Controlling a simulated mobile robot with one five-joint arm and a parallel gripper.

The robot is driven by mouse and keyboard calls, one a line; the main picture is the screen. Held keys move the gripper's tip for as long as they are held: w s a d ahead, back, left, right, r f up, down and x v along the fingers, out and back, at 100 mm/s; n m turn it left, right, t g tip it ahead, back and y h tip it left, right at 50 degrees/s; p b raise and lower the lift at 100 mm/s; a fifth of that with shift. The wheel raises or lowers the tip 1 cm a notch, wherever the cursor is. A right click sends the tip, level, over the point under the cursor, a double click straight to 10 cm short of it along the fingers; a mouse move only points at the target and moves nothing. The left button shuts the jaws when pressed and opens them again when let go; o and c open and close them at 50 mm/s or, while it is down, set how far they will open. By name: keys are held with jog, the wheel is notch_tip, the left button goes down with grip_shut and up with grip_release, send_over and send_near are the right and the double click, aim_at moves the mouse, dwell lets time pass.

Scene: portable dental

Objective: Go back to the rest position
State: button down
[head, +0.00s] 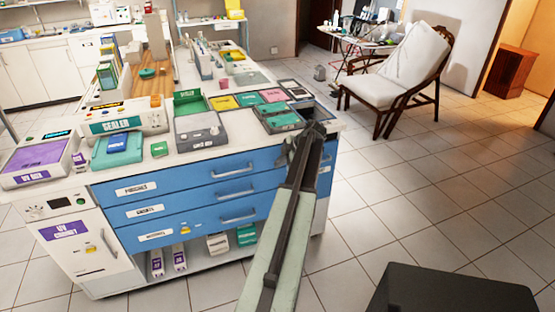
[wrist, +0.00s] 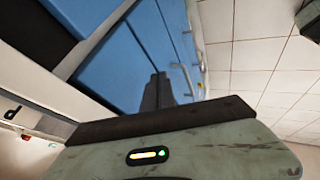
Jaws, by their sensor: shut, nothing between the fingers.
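My gripper (wrist: 157,92) shows in the wrist view as two dark fingers close together, with nothing between them. Beyond the fingers are the blue drawer fronts (wrist: 120,50) of the counter unit. In the head view my arm reaches up from the bottom middle. Its far end overlaps the front right corner of the white counter top (head: 328,122) in the picture. In that view I cannot make out the fingers.
The counter carries a purple-topped device (head: 40,160), a sealer (head: 125,119), a grey box (head: 200,131) and several coloured trays. Tiled floor (head: 430,190) lies open to the right. A cushioned chair (head: 395,85) stands at the back right.

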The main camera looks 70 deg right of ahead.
jog(key=p+v, duration=0.6)
jog(key=v, duration=0.3)
jog(key=shift+s+r, duration=0.25)
jog(key=shift+s, duration=0.05)
jog(key=w+a+m+g+y+p, duration=0.1)
jog(key=w+a+g+y, duration=0.1)
jog(key=w+a, duration=1.4)
jog(key=w+a+m+g+y+p, duration=0.1)
jog(key=w+a+y, duration=0.1)
jog(key=w+a, duration=1.35)
jog(key=w+a+m+g+p, duration=0.1)
jog(key=w+a, duration=0.5)
jog(key=a, duration=0.3)
jog(key=w+a+m+g+p, duration=0.1)
jog(key=w+a, duration=0.5)
jog(key=a, duration=0.2)
jog(key=s+a+m+g+h, duration=0.1)
jog(key=a+m+g+h, duration=0.1)
jog(key=a, duration=2.5)
jog(key=shift+p, duration=0.45)
